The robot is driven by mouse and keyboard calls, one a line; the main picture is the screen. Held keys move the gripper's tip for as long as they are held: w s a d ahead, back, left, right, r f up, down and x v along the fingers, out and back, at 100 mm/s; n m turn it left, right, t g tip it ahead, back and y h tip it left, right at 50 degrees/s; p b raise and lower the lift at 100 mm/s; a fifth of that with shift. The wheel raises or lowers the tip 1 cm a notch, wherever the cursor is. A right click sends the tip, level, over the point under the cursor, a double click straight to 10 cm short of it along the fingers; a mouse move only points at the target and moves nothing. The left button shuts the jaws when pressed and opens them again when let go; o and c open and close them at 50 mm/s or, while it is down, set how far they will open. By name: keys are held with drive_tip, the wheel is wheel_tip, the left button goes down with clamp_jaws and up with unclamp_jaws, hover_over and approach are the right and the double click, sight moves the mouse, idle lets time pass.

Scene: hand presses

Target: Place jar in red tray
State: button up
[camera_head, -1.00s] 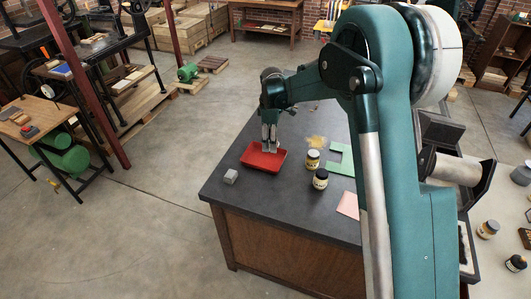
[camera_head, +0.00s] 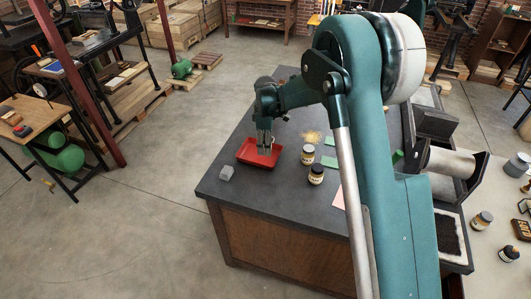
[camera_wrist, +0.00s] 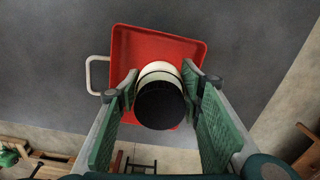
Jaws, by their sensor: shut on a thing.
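The red tray (camera_head: 243,155) lies on the dark bench top, and its red floor and rim also show in the wrist view (camera_wrist: 128,45). My gripper (camera_head: 264,151) is over the tray with its fingers pointing down. In the wrist view my gripper (camera_wrist: 163,97) is shut on a jar (camera_wrist: 160,104) with a black lid and a pale body. The jar is between the two green finger pads, within the tray's outline. Whether its base touches the tray floor is hidden. In the head view the fingers mostly hide this jar.
Two dark-lidded jars (camera_head: 308,154) (camera_head: 316,175) stand right of the tray. A grey block (camera_head: 227,173) sits near the bench's left edge. Green sheets (camera_head: 330,161) and a pink sheet (camera_head: 338,198) lie to the right. A pale loop (camera_wrist: 95,75) shows beside the tray.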

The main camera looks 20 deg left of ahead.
sight(266, 159)
drive_tip(key=shift+f, duration=0.5)
drive_tip(key=shift+f, duration=1.85)
drive_tip(key=shift+f, duration=0.15)
drive_tip(key=o, duration=0.6)
drive_tip(key=shift+o, duration=0.7)
drive_tip(key=shift+r, duration=0.3)
wheel_tip(266, 159, up, 12)
drive_tip(key=shift+f, duration=0.15)
